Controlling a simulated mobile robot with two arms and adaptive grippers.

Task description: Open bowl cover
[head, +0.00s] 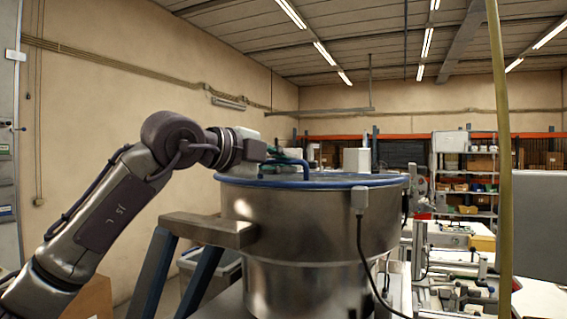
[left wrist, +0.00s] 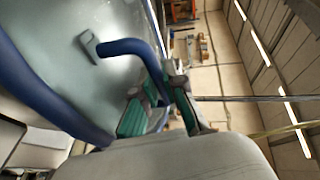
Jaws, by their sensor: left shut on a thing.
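The large metal bowl (head: 300,220) stands in the middle of the head view with a blue rim around its top. Its cover (head: 335,180) lies across the top; in the left wrist view the cover (left wrist: 60,65) looks pale and see-through. A blue bent handle (head: 300,163) rises from the cover, and it also shows in the left wrist view (left wrist: 125,47). My left gripper (head: 272,162) reaches over the bowl's left edge. Its green-padded fingers (left wrist: 154,108) are shut on the handle, though the exact contact is partly hidden. My right gripper is not in view.
A metal bracket (head: 205,229) juts from the bowl's left side, with blue legs below. A yellowish upright pole (head: 502,150) and a grey panel (head: 538,230) stand at the right. A cluttered workbench (head: 455,268) and shelves (head: 465,165) are behind.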

